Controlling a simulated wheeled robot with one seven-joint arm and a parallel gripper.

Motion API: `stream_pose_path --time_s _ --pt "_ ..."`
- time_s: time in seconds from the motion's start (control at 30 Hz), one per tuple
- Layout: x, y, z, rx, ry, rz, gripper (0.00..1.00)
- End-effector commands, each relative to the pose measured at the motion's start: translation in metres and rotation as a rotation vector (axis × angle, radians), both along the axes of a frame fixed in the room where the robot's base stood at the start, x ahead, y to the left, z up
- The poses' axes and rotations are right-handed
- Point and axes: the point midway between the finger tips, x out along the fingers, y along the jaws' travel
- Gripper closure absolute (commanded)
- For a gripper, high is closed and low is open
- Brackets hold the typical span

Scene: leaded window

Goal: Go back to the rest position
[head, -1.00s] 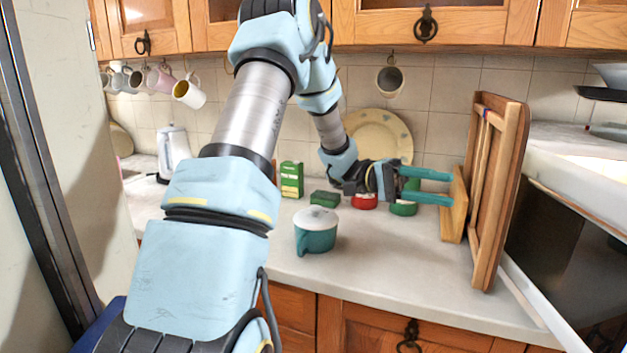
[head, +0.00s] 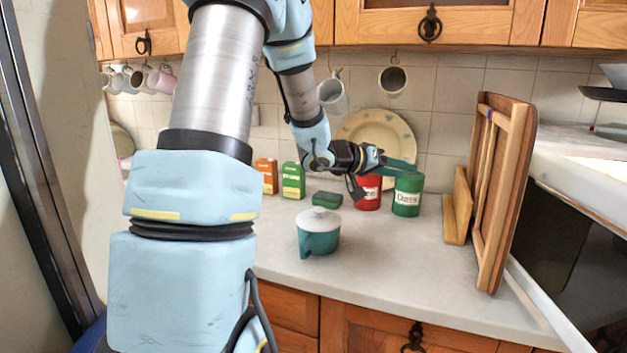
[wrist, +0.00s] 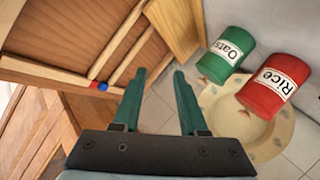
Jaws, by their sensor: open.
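My gripper (head: 400,169) is open and empty in the head view, in front of the tiled wall just above the red and green canisters. Its two teal fingers (wrist: 158,95) stand apart in the wrist view with nothing between them. The green canister (head: 407,195) and the red canister (head: 368,193) stand on the counter below it. In the wrist view the green one reads Oats (wrist: 228,50) and the red one reads Rice (wrist: 272,88). My forearm hides part of the wall and counter at left.
A teal lidded pot (head: 318,236) stands at the front of the counter (head: 400,265). Wooden boards (head: 497,190) lean at right. A plate (head: 377,135) stands against the wall. Mugs (head: 393,80) hang below the cabinets (head: 440,22). The counter's front right is clear.

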Motion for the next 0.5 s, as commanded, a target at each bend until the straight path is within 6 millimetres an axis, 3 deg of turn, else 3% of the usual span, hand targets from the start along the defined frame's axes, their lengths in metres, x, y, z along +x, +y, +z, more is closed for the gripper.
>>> stream_pose_path --time_s 0.1,0.23,0.3,0.4,0.5 --pt "0.025 0.069 -0.015 0.234 -0.072 0.267 0.58" --pt "0.013 0.154 -0.041 0.519 -0.025 0.477 0.58" --pt "-0.012 0.197 -0.057 0.663 0.055 0.544 0.58" --pt "-0.061 0.241 -0.076 0.824 0.209 0.576 0.58" --pt "-0.114 0.264 -0.091 0.917 0.365 0.549 0.58"
